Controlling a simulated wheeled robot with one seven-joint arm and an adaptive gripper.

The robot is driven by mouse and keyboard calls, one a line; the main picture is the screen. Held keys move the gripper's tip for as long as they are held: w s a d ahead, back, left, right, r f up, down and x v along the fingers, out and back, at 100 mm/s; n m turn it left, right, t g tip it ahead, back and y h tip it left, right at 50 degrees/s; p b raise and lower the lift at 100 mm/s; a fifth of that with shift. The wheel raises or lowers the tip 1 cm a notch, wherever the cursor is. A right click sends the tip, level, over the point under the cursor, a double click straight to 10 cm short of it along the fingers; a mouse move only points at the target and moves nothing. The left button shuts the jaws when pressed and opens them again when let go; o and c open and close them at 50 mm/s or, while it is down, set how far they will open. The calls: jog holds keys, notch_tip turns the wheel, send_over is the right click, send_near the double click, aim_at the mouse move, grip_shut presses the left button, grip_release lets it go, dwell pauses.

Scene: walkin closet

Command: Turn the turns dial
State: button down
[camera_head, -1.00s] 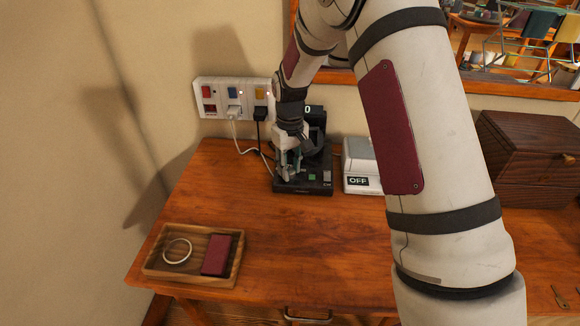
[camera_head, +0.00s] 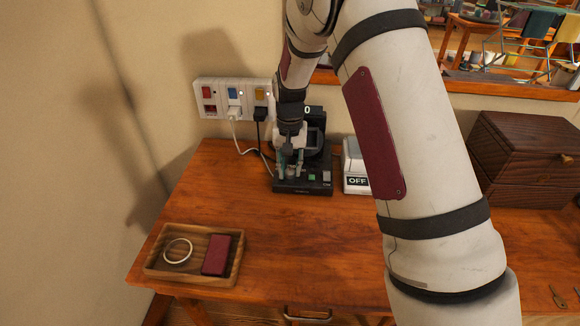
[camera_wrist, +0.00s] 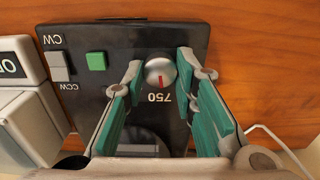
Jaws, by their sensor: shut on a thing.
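The turns dial (camera_wrist: 159,72) is a silver knob with a red pointer line, beside the printed number 750 on a black device. In the wrist view my gripper (camera_wrist: 166,78) has its green-padded fingers on either side of the knob, shut on it. The black device (camera_head: 318,187) stands on the wooden table in the head view, with my gripper (camera_head: 290,172) reaching down onto its left front part. There the knob is mostly hidden by the fingers. A green button (camera_wrist: 96,61) and a CW/CCW switch (camera_wrist: 58,66) are on the same panel.
A white box marked OFF (camera_head: 356,180) stands close on the device's right. A power strip (camera_head: 222,98) with plugged cables is on the wall behind. A wooden tray (camera_head: 160,270) with a ring and a dark red block lies front left. A dark wooden box (camera_head: 520,160) stands right.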

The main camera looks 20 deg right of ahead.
aim_at(290, 171)
jog(key=shift+m, duration=0.5)
jog(key=c, duration=1.3)
grip_release()
notch_tip(290, 171, up, 12)
jog(key=shift+r, duration=0.1)
